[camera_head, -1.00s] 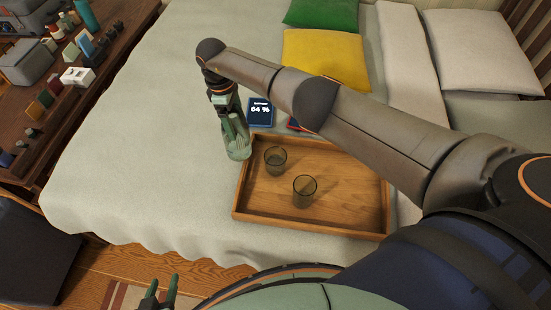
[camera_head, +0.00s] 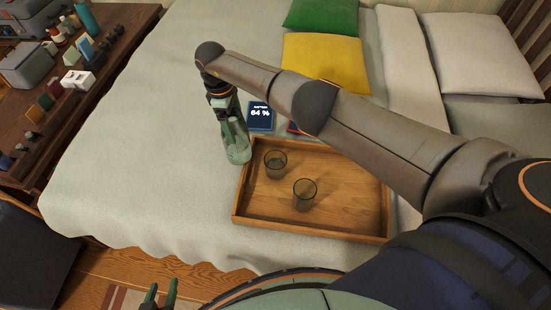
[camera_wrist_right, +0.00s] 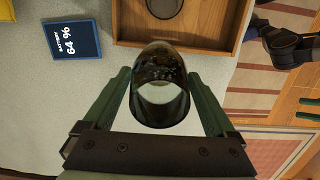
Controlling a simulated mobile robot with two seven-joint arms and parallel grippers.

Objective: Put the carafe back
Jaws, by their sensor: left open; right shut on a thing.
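The carafe (camera_head: 238,150) is clear greenish glass and stands upright at the left edge of the tray, over the bed. My right gripper (camera_head: 231,122) is shut on it from above. In the right wrist view the carafe (camera_wrist_right: 159,88) sits between the two green fingers of the right gripper (camera_wrist_right: 160,98). I cannot tell whether its base touches the bed. The wooden tray (camera_head: 340,228) lies on the bed and holds two dark glasses (camera_head: 275,163) (camera_head: 305,194). My left gripper (camera_head: 161,294) is open and empty at the bottom edge, below the bed.
A tablet reading 64 % (camera_head: 261,116) lies on the bed behind the tray. Yellow (camera_head: 327,62) and green (camera_head: 322,14) cushions lie further back. A wooden dresser (camera_head: 40,150) with several small items stands at the left. The bed's left part is clear.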

